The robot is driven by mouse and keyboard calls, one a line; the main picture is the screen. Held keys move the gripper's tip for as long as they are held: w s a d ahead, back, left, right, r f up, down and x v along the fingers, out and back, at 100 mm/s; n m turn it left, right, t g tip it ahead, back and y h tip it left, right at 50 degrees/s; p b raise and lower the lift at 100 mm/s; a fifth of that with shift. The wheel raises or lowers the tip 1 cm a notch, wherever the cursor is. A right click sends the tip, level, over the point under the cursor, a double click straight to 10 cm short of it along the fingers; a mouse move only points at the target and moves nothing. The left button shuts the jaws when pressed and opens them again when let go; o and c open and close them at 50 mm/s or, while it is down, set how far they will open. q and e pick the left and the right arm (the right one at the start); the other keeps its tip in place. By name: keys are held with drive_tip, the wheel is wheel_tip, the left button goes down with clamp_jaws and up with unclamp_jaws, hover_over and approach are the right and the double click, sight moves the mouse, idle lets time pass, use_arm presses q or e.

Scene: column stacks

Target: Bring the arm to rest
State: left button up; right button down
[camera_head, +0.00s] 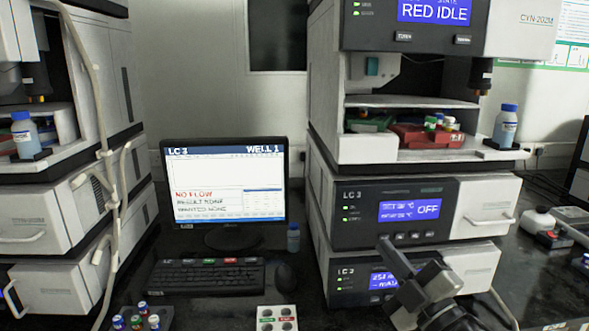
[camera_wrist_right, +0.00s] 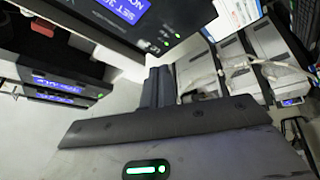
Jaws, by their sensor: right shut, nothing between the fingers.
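My right gripper (camera_head: 385,243) comes in from the bottom right of the head view, in front of the lower modules of the right-hand column stack (camera_head: 405,208). Its dark fingers are together and hold nothing. In the right wrist view the closed fingers (camera_wrist_right: 158,86) stand up from the middle of my gripper body, with a module's dark front above them. I cannot tell the exact gap between the fingers and the modules. My left gripper is not in view.
A monitor (camera_head: 224,185), keyboard (camera_head: 207,276) and mouse (camera_head: 285,277) stand between the two stacks. A small white vial block (camera_head: 277,318) and a vial rack (camera_head: 142,318) sit at the front. A blue-capped bottle (camera_head: 506,127) stands on the right stack.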

drive_tip(key=s+f+m+g+h, duration=0.3)
drive_tip(key=s+f+m, duration=0.4)
drive_tip(key=s+f, duration=0.4)
drive_tip(key=s+a+f+m+g+h, duration=0.1)
drive_tip(key=s+f+m+g+h, duration=0.2)
drive_tip(key=s+f+m+g, duration=0.3)
drive_tip(key=s+f, duration=0.2)
drive_tip(key=f, duration=0.4)
drive_tip(key=s+f+m, duration=0.1)
drive_tip(key=s+f, duration=0.2)
drive_tip(key=f, duration=0.3)
drive_tip(key=shift+s+a+f, duration=0.15)
drive_tip(key=shift+s+a, duration=0.15)
